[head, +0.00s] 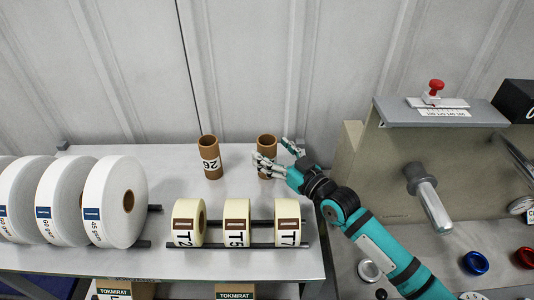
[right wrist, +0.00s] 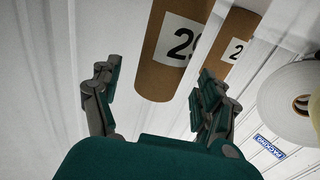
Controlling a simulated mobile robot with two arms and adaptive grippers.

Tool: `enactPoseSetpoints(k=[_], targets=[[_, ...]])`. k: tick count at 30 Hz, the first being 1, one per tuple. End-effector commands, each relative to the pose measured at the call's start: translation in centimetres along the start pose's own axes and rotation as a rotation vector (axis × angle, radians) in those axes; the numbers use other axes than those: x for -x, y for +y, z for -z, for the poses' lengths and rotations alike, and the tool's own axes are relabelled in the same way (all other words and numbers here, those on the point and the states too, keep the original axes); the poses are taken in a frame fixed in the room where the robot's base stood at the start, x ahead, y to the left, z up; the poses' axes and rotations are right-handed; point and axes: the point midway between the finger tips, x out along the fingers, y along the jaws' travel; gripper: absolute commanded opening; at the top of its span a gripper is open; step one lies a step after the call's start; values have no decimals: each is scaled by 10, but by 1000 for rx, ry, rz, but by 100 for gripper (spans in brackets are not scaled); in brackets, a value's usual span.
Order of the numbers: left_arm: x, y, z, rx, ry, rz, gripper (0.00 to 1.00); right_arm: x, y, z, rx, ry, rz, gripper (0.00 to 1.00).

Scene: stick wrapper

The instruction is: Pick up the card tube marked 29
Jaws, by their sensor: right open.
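Two brown card tubes stand upright at the back of the grey table. The right tube (head: 267,142) is by my right gripper (head: 278,154); its label is hidden in the head view. In the right wrist view this near tube (right wrist: 165,78) shows a white label with a 2 and a partly cut-off digit that looks like a 9. My right gripper is open, its fingers (right wrist: 155,85) on either side of the near tube's end, not closed on it. The left tube (head: 208,144) bears a label that looks like 26; it also shows in the right wrist view (right wrist: 238,28). My left gripper is not in view.
Large white rolls (head: 115,200) stand at the left. Smaller cream rolls (head: 188,222) sit on dark rods at the front. A beige machine (head: 400,160) with a metal spindle (head: 428,195) stands at the right. The wall is close behind the tubes.

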Motion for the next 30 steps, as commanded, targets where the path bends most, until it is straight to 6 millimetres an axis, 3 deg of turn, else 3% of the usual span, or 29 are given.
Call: enactPoseSetpoints(k=[1, 6, 14, 27, 30], targets=[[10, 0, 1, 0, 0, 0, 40, -9, -2, 5, -1, 1, -1, 77], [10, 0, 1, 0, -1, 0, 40, -26, -1, 2, 1, 2, -1, 77], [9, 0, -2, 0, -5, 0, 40, -27, -1, 0, 1, 1, -1, 75], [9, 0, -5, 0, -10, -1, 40, -27, -1, 0, 1, 1, -1, 18], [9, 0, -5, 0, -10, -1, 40, -27, -1, 0, 1, 0, -1, 14]])
